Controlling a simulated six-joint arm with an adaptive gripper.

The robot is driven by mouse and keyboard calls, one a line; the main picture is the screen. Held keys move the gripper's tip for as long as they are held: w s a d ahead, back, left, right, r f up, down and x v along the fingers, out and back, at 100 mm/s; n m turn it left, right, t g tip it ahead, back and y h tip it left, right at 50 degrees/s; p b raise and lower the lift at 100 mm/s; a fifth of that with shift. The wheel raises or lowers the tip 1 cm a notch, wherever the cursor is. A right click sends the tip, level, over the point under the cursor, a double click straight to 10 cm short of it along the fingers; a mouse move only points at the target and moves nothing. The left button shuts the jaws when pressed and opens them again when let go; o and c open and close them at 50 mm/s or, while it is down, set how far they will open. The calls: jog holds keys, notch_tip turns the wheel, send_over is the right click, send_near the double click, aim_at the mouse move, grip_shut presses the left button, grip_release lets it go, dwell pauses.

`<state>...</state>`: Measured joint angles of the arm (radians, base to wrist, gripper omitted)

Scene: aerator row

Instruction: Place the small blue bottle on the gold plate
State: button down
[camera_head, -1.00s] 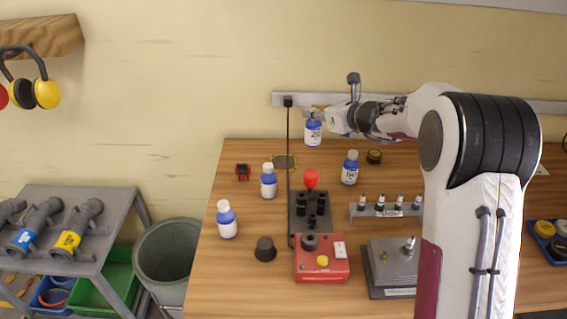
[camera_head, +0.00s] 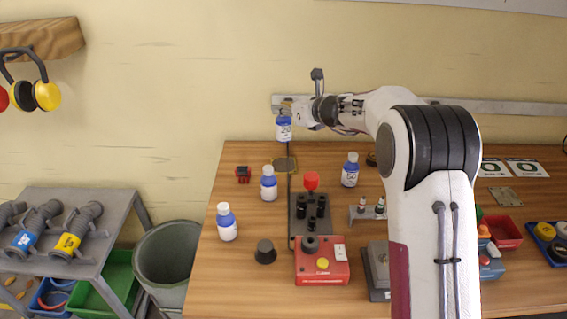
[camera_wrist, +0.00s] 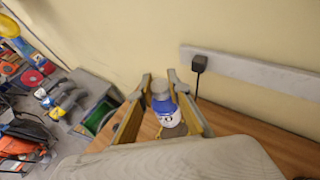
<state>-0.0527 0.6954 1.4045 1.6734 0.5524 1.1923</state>
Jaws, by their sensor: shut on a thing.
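My gripper (camera_head: 287,106) is shut on a small blue bottle (camera_head: 284,129) with a white label and holds it upright in the air at the back of the table. In the wrist view the same bottle (camera_wrist: 163,104) sits between the two fingers (camera_wrist: 165,92). The gold plate (camera_head: 284,164) lies flat on the table below the bottle. Part of the plate is hidden by a thin black post in the head view.
Blue bottles stand at the left (camera_head: 227,222), near the plate (camera_head: 268,183) and right of it (camera_head: 350,170). A thin black post (camera_head: 290,210) rises beside the plate. A red box (camera_head: 321,261), black cap (camera_head: 265,250) and small red part (camera_head: 243,174) also occupy the table.

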aim_at(288, 137)
jog(key=shift+f, duration=3.1)
jog(key=shift+f, duration=1.85)
jog(key=shift+f, duration=0.15)
jog(key=c, duration=1.9)
grip_release()
jog(key=v, duration=1.2)
